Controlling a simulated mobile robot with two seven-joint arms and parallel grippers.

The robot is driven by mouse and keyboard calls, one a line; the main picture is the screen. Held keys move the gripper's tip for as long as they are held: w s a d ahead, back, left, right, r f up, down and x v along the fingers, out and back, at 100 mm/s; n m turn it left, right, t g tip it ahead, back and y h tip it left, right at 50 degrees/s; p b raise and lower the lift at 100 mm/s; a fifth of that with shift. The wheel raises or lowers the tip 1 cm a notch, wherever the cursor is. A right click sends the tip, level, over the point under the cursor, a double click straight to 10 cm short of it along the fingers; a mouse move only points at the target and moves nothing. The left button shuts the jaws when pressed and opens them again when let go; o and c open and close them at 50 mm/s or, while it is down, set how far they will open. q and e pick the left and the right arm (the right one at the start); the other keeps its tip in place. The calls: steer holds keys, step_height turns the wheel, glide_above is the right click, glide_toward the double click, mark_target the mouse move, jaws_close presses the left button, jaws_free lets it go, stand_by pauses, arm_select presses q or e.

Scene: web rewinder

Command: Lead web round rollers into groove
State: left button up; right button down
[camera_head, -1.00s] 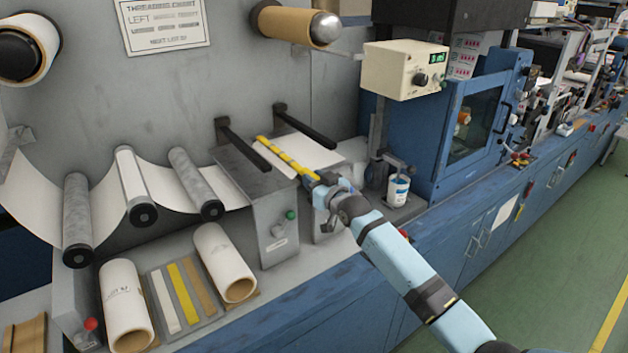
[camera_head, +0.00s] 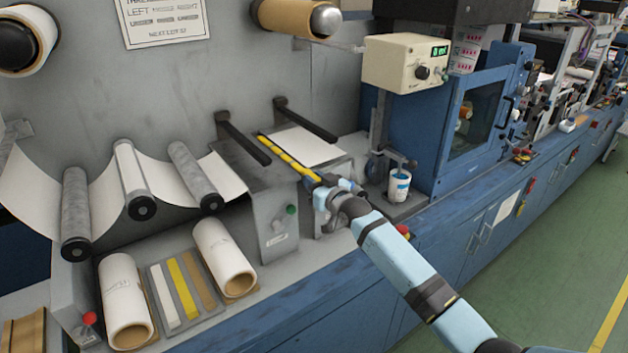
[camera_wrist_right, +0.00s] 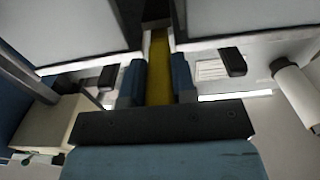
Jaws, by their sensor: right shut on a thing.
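A white web (camera_head: 100,205) hangs in waves over two grey rollers (camera_head: 75,205) (camera_head: 193,172) and a white roller (camera_head: 131,170) at the left of the head view. A white sheet (camera_head: 308,147) lies farther right, beyond a grey box (camera_head: 262,195). My right gripper (camera_head: 322,182) is shut on a long yellow strip (camera_head: 290,160), which runs away along the gap beside the grey box. In the right wrist view the yellow strip (camera_wrist_right: 160,70) lies between the blue fingers (camera_wrist_right: 157,83). A groove cannot be made out clearly. My left gripper is out of view.
Two black bars (camera_head: 243,138) (camera_head: 305,120) jut from the wall above the work area. A cream control box (camera_head: 404,62) and a white-and-blue can (camera_head: 399,186) stand to the right. Two cardboard-cored rolls (camera_head: 124,300) (camera_head: 224,257) flank a tray of strips (camera_head: 158,290) in front.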

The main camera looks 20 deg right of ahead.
steer(key=c, duration=0.8)
jaws_free()
steer(key=shift+c, duration=0.2)
steer(key=shift+f, duration=0.1)
steer(key=b+v, duration=0.2)
steer(key=v, duration=1.2)
steer(key=s+a+f+g+p, duration=0.1)
steer(key=s+a+f+g, duration=0.1)
steer(key=s+f, duration=0.5)
steer(key=s+a+f+g+h+p, duration=0.1)
steer(key=s+a+f, duration=0.3)
steer(key=s+f, duration=0.4)
steer(key=s+a+f+g+p, duration=0.3)
steer(key=s+f, duration=0.5)
steer(key=s, duration=1)
steer(key=shift+h, duration=0.4)
steer(key=shift+a+f, duration=0.1)
steer(key=shift+a, duration=0.05)
